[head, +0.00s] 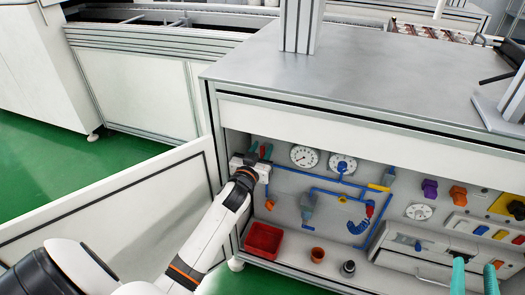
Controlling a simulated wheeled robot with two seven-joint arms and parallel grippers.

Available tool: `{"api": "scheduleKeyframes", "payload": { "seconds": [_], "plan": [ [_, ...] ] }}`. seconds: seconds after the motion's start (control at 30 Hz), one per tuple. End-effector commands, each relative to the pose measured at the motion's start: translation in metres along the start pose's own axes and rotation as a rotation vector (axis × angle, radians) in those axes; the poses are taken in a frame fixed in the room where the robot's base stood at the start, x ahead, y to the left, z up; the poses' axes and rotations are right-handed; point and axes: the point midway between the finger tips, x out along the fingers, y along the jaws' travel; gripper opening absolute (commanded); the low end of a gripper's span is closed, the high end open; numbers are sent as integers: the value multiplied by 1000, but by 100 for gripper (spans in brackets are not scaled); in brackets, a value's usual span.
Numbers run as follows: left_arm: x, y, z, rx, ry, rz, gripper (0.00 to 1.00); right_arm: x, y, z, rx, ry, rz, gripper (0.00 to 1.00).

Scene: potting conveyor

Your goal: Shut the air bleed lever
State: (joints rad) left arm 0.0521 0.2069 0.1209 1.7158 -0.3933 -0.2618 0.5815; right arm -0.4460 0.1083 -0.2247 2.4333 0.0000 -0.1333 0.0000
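A yellow handle (378,187) sits on the blue pipe (320,177) further right. My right gripper (475,278) shows at the lower right edge as two teal fingers held apart, with nothing seen between them.
Two round gauges (304,156) sit just right of my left gripper. A red bin (263,240), an orange-brown cup (317,255) and a dark fitting (348,267) stand on the cabinet floor. Purple (430,188) and orange knobs are at right. An open door panel (115,208) stands at left.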

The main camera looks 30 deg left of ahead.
Motion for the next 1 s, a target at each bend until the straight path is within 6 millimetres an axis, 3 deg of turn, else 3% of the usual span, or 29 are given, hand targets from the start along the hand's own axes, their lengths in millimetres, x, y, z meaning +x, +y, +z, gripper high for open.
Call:
{"api": "scheduleKeyframes", "payload": {
  "seconds": [0.13, 0.43, 0.47, 0.67, 1.0],
  "plan": [
    [10, 0, 0, 2, 0, 0, 35, 0, 1, 8, 2, -58, 3, 35],
    [12, 0, 0, 1, 1, 0, 35, 0, 2, 11, 3, -72, 4, 35],
    [12, 0, 0, 1, 1, 0, 34, 0, 2, 11, 2, -72, 4, 35],
    [12, 0, 0, 1, 1, 0, 1, 0, 2, 11, 2, -71, 4, 35],
    [11, -1, 1, 29, 1, 0, 0, 1, 1, 7, 1, -39, 2, 35]
  ]
}}
